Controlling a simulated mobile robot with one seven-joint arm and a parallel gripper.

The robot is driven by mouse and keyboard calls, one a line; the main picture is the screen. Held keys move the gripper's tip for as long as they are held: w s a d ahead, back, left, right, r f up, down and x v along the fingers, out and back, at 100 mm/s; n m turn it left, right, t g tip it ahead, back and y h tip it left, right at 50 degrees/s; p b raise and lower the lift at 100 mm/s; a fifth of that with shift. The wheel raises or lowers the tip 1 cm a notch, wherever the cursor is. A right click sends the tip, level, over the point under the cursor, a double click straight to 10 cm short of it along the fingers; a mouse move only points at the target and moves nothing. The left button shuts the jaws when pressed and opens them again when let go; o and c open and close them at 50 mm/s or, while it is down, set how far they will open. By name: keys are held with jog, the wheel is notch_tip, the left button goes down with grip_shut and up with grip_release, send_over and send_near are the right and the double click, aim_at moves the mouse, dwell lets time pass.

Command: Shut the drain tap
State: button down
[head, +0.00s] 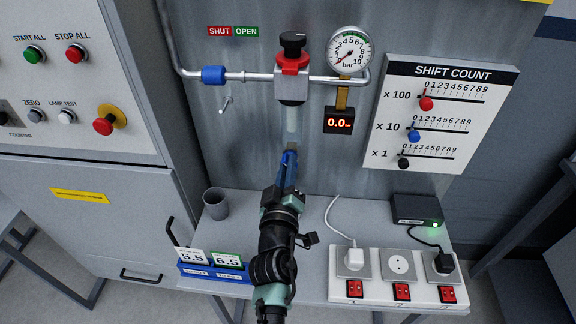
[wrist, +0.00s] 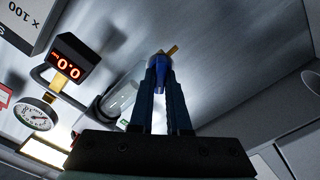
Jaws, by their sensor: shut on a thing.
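My gripper (head: 289,160) is raised in front of the grey wall panel, just below the clear bowl (head: 292,122) that hangs under the red-collared regulator (head: 291,62). In the wrist view my gripper (wrist: 160,72) has its fingers closed on a small blue piece, which looks like the drain tap (wrist: 160,78). A brass-coloured bit shows beyond the fingertips. The clear bowl (wrist: 120,98) is beside the fingers in that view. In the head view the fingers largely hide the tap, so its turn cannot be read.
A gauge (head: 350,50) and a display reading 0.0 (head: 339,121) are right of the bowl. A pipe with a blue sleeve (head: 213,75) runs left. Below, the shelf bears a grey cup (head: 215,204), number cards (head: 210,257), a black box (head: 416,210) and a socket strip (head: 398,290).

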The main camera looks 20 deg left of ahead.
jog(key=shift+f+n+p, duration=0.2)
jog(key=shift+n+p, duration=0.2)
jog(key=shift+n, duration=4.5)
jog(key=c, duration=0.9)
grip_release()
jog(key=p+v, duration=0.2)
jog(key=v, duration=1.1)
jog(key=shift+r, duration=0.1)
